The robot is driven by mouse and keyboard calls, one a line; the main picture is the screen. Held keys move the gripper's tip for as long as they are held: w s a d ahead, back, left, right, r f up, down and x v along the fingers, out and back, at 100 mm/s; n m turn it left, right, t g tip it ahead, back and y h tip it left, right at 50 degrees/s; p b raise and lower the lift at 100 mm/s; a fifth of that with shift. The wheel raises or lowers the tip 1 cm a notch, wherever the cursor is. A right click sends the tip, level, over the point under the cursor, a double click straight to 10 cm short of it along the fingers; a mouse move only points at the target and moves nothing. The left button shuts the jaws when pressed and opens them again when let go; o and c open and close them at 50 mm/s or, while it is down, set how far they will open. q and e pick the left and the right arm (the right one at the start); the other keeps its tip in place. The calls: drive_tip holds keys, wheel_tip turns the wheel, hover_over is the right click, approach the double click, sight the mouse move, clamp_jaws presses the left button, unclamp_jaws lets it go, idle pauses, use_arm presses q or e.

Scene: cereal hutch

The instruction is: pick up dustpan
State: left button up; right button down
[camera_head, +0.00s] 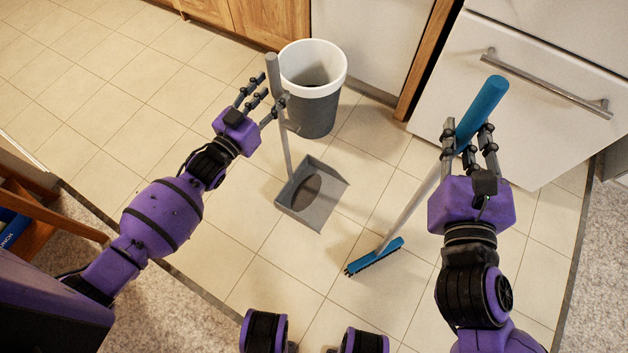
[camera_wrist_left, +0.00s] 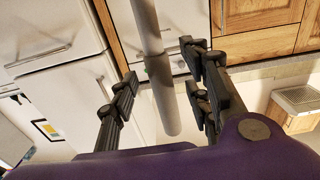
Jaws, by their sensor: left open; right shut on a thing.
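The grey dustpan (camera_head: 326,206) sits on the tiled floor, its long thin handle standing upright with a thicker grey grip (camera_head: 273,72) at the top. My left gripper (camera_head: 268,105) is open, its fingers close around the upper handle. In the left wrist view the grey handle (camera_wrist_left: 156,70) runs between the open fingers (camera_wrist_left: 160,90); I cannot tell whether they touch it. My right gripper (camera_head: 464,140) is shut on the blue grip of a broom (camera_head: 483,105). The broom slants down to its blue brush head (camera_head: 376,257) near the floor.
A white and grey bin (camera_head: 313,110) stands just behind the dustpan handle. Wooden cabinets (camera_head: 245,18) and white appliances (camera_head: 540,85) line the back. A wooden chair (camera_head: 50,215) is at the left edge. Tiled floor (camera_head: 110,90) is clear at left.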

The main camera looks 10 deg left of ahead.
use_arm(q)
drive_tip(key=x, duration=0.2)
drive_tip(key=shift+w+d, duration=0.15)
drive_tip(key=shift+w, duration=0.2)
clamp_jaws()
drive_tip(key=shift+r, duration=0.15)
